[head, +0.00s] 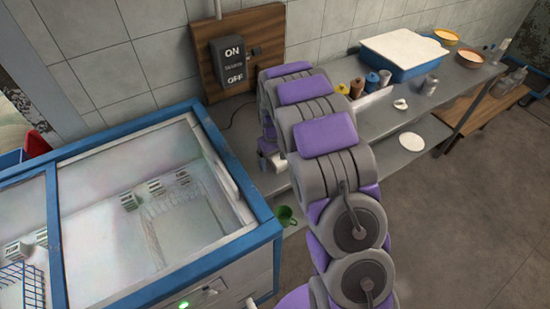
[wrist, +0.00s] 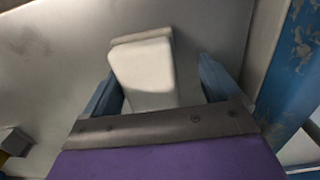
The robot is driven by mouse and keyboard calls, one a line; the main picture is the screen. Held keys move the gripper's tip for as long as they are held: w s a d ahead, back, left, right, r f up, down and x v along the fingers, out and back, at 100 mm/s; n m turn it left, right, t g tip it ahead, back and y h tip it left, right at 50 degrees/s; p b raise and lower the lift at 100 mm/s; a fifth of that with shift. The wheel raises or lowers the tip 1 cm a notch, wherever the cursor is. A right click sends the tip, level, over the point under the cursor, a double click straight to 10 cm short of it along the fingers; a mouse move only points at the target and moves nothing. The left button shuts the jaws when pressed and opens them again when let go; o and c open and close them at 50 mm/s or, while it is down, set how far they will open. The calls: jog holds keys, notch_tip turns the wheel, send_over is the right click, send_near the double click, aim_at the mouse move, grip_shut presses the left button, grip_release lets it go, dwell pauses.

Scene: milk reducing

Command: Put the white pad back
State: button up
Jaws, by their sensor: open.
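A white pad-like block (wrist: 145,72) shows in the wrist view, lying on or against a grey surface. My gripper (wrist: 160,76) is open, with one blue-grey finger on each side of the block. Gaps show beside it, more clearly on the right, and I cannot tell whether either finger touches it. In the head view my purple and grey arm hides most of the gripper and the place around it. A small white patch (head: 276,161) shows beside the arm there, and I cannot tell whether it is the pad.
A blue-framed freezer with a glass top (head: 140,215) stands at left. A wooden board with an ON/OFF switch box (head: 234,62) is behind the arm. The counter at right holds a blue tub with a white lid (head: 403,52) and several jars. A green cup (head: 286,215) is beside the freezer.

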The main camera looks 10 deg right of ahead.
aim_at(275, 157)
jog(key=shift+d+r, duration=0.15)
jog(key=shift+r, duration=0.1)
notch_tip(275, 157, up, 11)
jog(key=p, duration=0.3)
jog(key=s+r, duration=0.6)
jog(key=s+r+m+g, duration=0.1)
jog(key=s+r, duration=0.2)
jog(key=s, duration=1.4)
jog(key=s+r+m, duration=0.2)
jog(key=s+r, duration=0.1)
jog(key=s, duration=1.5)
jog(key=shift+s+r+m+g, duration=0.25)
jog(key=shift+r+m+g, duration=0.05)
jog(key=shift+g, duration=0.1)
jog(key=shift+r, duration=0.15)
